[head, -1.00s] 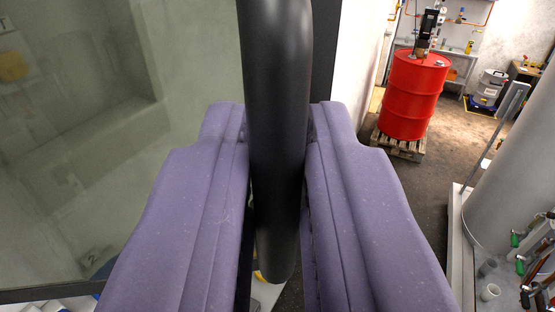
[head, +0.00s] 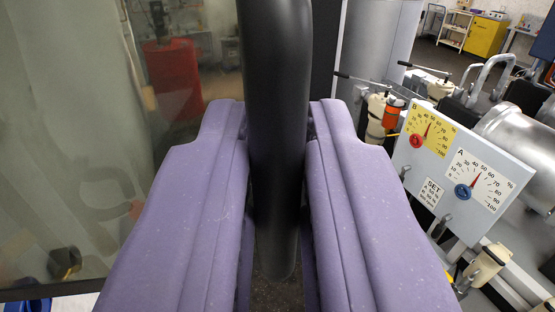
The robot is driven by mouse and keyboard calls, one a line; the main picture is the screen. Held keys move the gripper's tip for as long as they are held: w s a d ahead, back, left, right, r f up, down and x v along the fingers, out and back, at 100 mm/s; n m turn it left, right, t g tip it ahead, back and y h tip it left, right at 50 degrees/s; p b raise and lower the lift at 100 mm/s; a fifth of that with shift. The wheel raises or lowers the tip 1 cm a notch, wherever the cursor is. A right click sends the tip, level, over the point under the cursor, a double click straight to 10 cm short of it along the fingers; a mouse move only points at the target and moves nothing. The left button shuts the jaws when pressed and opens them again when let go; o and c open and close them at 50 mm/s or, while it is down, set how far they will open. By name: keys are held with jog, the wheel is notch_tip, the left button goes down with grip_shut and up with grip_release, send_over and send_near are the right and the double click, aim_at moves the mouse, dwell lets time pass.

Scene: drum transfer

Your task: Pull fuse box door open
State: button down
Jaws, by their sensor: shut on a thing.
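My gripper (head: 276,115), with two purple padded fingers, is shut around a thick black upright handle (head: 275,50). One finger lies on each side of it, and the handle's lower end shows between them. A large glass door panel (head: 60,130) with a dark frame (head: 325,50) fills the left side behind the handle. The handle seems to belong to this door, but the mounts are hidden. No fuse box can be made out, and I cannot tell whether this is its door.
At right, a pale panel with two dials (head: 465,165) stands near, with pumps, levers and a metal cylinder (head: 515,135) around it. A large grey column (head: 380,45) stands behind. A yellow cabinet (head: 487,35) is far back. A red drum (head: 172,80) shows in the glass.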

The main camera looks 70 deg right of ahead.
jog(key=shift+s+a+m+g+h+p, duration=0.1)
jog(key=shift+s+a+m+g, duration=0.2)
jog(key=shift+a+g, duration=0.45)
jog(key=shift+s+a+m+g+h+p, duration=0.15)
jog(key=shift+a+m+g, duration=0.25)
jog(key=shift+a, duration=0.6)
jog(key=shift+s+a+m+g+h+p, duration=0.1)
jog(key=shift+s+a+m+g, duration=0.2)
jog(key=shift+a+g, duration=0.45)
jog(key=shift+a, duration=0.1)
jog(key=c, duration=1.3)
grip_release()
jog(key=shift+w, duration=0.1)
jog(key=a, duration=0.5)
jog(key=s+a+p, duration=0.1)
jog(key=a, duration=0.1)
jog(key=shift+a, duration=0.4)
